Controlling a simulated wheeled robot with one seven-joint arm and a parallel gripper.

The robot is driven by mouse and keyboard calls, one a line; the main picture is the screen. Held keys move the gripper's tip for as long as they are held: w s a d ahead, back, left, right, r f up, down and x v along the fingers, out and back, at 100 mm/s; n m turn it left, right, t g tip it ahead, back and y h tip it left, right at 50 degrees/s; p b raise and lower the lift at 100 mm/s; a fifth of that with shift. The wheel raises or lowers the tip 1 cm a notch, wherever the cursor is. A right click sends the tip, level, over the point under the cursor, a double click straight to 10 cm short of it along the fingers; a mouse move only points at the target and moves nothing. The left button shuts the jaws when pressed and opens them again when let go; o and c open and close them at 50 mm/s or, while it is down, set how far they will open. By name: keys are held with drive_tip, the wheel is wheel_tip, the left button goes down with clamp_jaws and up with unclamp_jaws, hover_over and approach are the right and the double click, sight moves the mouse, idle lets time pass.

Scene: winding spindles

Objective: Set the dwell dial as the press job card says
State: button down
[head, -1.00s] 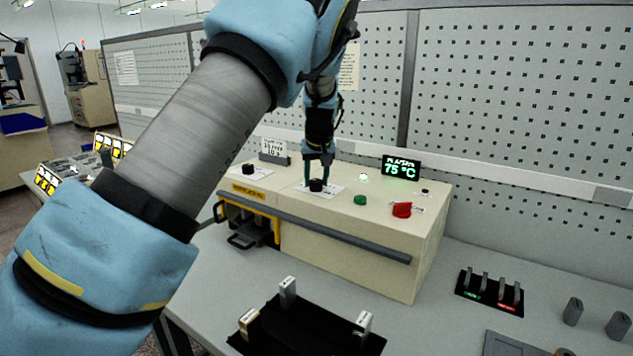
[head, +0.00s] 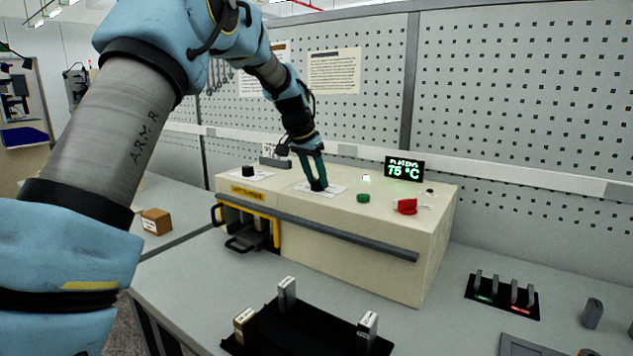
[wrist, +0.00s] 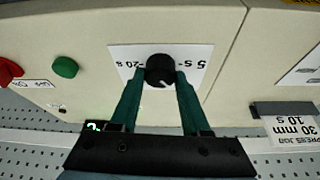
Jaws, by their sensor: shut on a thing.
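The dwell dial is a black round knob (wrist: 160,70) on a white scale plate marked 5 s and 20 s in the wrist view. A pale pointer mark shows on its face; its exact reading is unclear. My gripper (wrist: 160,80) is shut on the knob, one green finger at each side. In the head view my gripper (head: 315,186) reaches down to the machine's top and largely hides the dial. The press job card (wrist: 296,128) stands beside the dial and reads 30 mm, 10 s; it also shows in the head view (head: 270,149).
The cream press housing (head: 340,235) also carries another black knob (head: 248,171), a green button (head: 363,198), a red knob (head: 406,206) and a display (head: 404,169) reading 75 °C.

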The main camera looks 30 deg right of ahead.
drive_tip(key=shift+f+m+g, duration=0.1)
drive_tip(key=shift+m+g, duration=0.2)
drive_tip(key=shift+m, duration=0.3)
drive_tip(key=shift+c, duration=1.9)
unclamp_jaws()
drive_tip(key=w+b+v, duration=0.1)
drive_tip(key=b+v, duration=0.2)
drive_tip(key=v, duration=0.7)
drive_tip(key=shift+s+a+r, duration=0.25)
drive_tip(key=shift+s+r, duration=0.15)
drive_tip(key=shift+s, duration=0.05)
